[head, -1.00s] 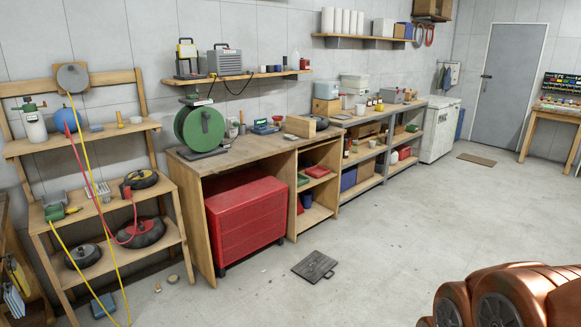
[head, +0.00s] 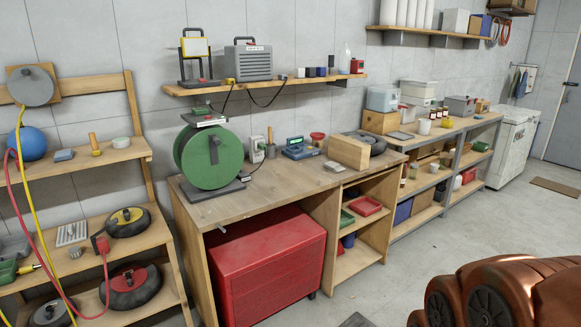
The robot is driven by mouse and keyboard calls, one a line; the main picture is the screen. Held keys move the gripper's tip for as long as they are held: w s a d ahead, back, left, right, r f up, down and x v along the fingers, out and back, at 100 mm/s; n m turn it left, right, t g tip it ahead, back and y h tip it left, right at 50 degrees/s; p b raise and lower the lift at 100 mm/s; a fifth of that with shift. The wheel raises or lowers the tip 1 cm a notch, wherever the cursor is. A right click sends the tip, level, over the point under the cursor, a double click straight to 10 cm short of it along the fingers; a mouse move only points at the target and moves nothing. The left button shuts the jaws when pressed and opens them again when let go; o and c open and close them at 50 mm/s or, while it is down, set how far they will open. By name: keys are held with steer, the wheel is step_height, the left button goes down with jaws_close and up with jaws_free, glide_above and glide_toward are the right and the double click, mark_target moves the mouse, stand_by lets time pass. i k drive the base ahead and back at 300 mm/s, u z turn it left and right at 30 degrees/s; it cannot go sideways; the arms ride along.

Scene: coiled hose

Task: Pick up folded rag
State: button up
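I cannot make out for certain which thing is the folded rag. A small flat blue item (head: 63,155) lies on the upper board of the wooden rack at left; it could be a cloth or a block. A flat red item (head: 367,206) and a green one (head: 346,217) lie in the cubby under the workbench; they look more like trays. A flat grey item (head: 400,135) lies on the far bench, too small to tell. My copper-coloured arm (head: 500,295) shows at the lower right, but no gripper fingers are in view.
The wooden workbench (head: 270,182) holds a green hose reel (head: 207,157) and a wooden block (head: 348,152). A red cabinet (head: 270,265) stands beneath. Yellow and red hoses hang over the left rack (head: 130,152).

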mark_target(335, 167)
steer(key=u, duration=0.25)
steer(key=i, duration=1.9)
steer(key=u, duration=0.3)
steer(key=i, duration=1)
